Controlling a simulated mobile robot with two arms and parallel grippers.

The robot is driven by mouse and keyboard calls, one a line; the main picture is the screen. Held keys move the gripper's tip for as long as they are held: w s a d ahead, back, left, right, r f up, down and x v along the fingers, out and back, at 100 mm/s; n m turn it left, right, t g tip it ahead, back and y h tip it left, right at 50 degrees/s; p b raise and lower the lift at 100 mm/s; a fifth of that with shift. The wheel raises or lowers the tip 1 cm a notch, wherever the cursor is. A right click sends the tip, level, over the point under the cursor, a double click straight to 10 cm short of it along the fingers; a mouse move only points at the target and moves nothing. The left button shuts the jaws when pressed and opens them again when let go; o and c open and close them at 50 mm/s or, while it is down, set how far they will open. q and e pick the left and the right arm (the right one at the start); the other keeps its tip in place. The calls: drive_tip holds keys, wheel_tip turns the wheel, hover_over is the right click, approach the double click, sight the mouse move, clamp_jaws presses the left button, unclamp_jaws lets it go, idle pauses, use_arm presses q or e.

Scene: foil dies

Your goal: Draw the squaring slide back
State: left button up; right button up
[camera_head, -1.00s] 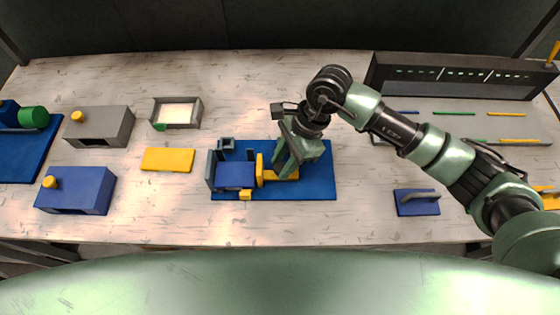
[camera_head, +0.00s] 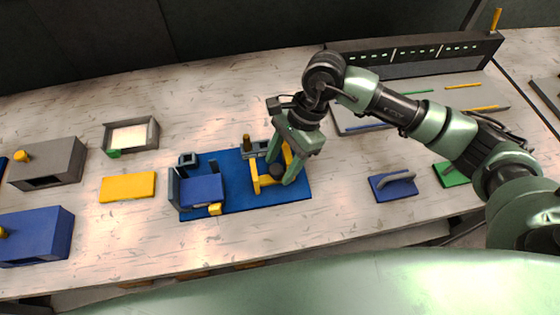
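The yellow squaring slide (camera_head: 256,178) is on the blue base plate (camera_head: 235,201), right of a blue block (camera_head: 201,188), with a clear gap between them. My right gripper (camera_head: 279,170) is down at the slide, with one finger on each side of its yellow part, and looks shut on it. The fingers partly hide the slide, and the exact contact is hard to see. A dark round piece shows between the fingers. My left gripper is not in view.
A yellow plate (camera_head: 127,187) and a grey open tray (camera_head: 131,136) lie to the left, near grey (camera_head: 47,163) and blue (camera_head: 38,237) boxes. A blue handled block (camera_head: 392,185) lies to the right. A dark rack (camera_head: 415,57) stands behind. The table's front strip is clear.

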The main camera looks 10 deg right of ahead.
drive_tip(key=shift+w+r, duration=0.1)
drive_tip(key=shift+r, duration=0.1)
drive_tip(key=b+v, duration=0.2)
drive_tip(key=v, duration=0.4)
drive_tip(key=shift+w+d+r, duration=0.1)
drive_tip(key=shift+d, duration=0.1)
drive_tip(key=shift+d+r, duration=0.15)
drive_tip(key=shift+r, duration=0.4)
